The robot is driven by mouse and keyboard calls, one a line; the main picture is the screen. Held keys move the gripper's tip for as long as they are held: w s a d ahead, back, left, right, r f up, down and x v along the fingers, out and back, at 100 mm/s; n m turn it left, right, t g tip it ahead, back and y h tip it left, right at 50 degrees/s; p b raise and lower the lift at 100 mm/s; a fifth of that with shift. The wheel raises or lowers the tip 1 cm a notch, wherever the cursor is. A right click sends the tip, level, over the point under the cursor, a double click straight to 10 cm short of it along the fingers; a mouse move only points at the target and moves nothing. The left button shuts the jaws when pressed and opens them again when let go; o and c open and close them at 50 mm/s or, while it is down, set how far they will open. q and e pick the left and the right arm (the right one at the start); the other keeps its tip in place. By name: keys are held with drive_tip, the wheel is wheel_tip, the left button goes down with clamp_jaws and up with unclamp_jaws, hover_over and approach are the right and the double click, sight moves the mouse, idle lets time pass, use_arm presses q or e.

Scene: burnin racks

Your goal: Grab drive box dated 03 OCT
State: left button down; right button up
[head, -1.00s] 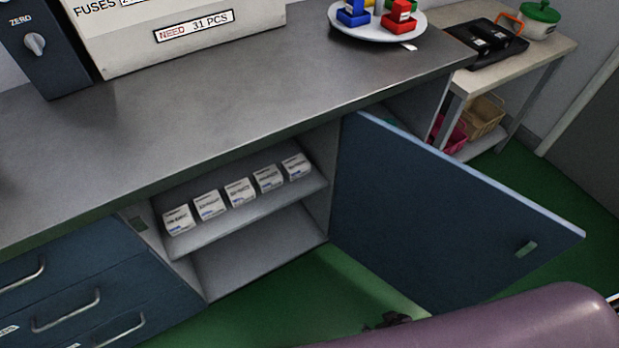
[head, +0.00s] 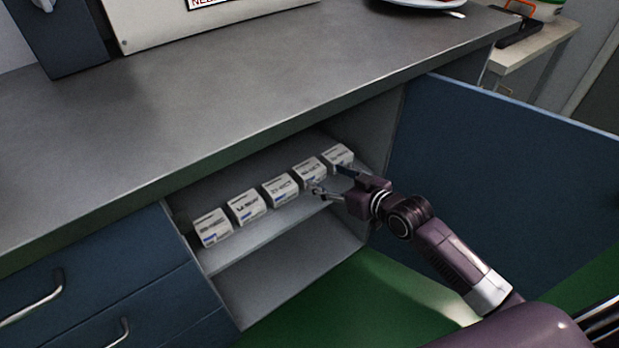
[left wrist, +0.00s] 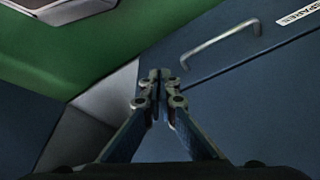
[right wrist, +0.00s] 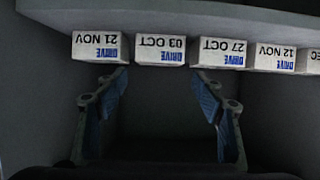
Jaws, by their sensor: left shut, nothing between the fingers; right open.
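The drive box dated 03 OCT (right wrist: 160,50) is white with blue lettering, upside down in the right wrist view. It stands between the 21 NOV box (right wrist: 98,46) and the 27 OCT box (right wrist: 222,52). In the head view it is second from the right (head: 310,171) in the row on the cabinet shelf. My right gripper (right wrist: 158,88) is open and empty, facing the 03 OCT box. Its fingertips are spread to either side of it, apparently just short of it; it also shows in the head view (head: 329,180). My left gripper (left wrist: 160,78) is shut and empty.
The 12 NOV box (right wrist: 273,57) and a partly cut-off DEC box (right wrist: 312,61) continue the row. The open blue cabinet door (head: 510,150) stands right of my right arm. The grey worktop (head: 230,90) overhangs the shelf. A drawer handle (left wrist: 222,42) shows near my left gripper.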

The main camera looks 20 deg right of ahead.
sight(310, 168)
drive_tip(key=b+x, duration=0.2)
drive_tip(key=x, duration=0.4)
drive_tip(key=shift+w+a+f, duration=0.1)
drive_tip(key=shift+w+f, duration=0.05)
drive_tip(key=shift+w, duration=0.2)
drive_tip(key=shift+w+a+f, duration=0.1)
drive_tip(key=shift+w, duration=0.1)
use_arm(q)
drive_tip(key=shift+w+d+f+t, duration=0.15)
drive_tip(key=shift+w+f+t, duration=0.2)
drive_tip(key=shift+w, duration=0.35)
use_arm(e)
drive_tip(key=shift+c, duration=0.5)
drive_tip(key=c, duration=0.8)
